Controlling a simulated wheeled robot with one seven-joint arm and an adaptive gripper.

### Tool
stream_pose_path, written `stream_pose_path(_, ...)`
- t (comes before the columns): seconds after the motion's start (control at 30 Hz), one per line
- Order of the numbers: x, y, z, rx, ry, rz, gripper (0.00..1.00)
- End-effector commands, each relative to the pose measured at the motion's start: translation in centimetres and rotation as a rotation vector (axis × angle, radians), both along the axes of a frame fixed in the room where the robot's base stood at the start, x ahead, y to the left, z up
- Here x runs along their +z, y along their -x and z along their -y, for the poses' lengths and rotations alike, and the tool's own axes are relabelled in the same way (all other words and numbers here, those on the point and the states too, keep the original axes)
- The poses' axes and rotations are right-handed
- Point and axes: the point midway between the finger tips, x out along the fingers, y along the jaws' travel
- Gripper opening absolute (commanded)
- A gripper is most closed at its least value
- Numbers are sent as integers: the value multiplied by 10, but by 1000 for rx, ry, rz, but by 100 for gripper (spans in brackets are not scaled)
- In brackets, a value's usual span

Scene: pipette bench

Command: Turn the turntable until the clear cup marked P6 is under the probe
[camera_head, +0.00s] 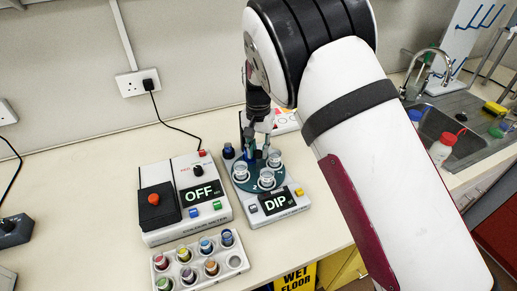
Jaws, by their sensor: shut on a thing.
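The teal turntable (255,186) sits on a grey-white instrument with a "DIP" display (275,203). Clear cups stand on it: one at the left (240,172), one at the front (266,179) and one at the right (274,158). Their marks are too small to read, so I cannot tell which is P6. My gripper (262,129) points down over the back of the turntable. It is shut on a small upright part there, mostly hidden by the fingers. I cannot clearly make out the probe behind my gripper.
Left of the instrument stands a box with an "OFF" display (202,192) and a red knob. In front is a white rack (205,264) of coloured-cap vials. A dark blue knob (228,151) is beside the turntable. A sink (455,125) lies at right.

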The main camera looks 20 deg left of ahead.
Motion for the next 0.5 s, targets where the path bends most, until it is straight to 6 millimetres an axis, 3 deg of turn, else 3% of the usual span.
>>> stream_pose_path(0.5, -1, -1, -1, 248, -3, -1, 0)
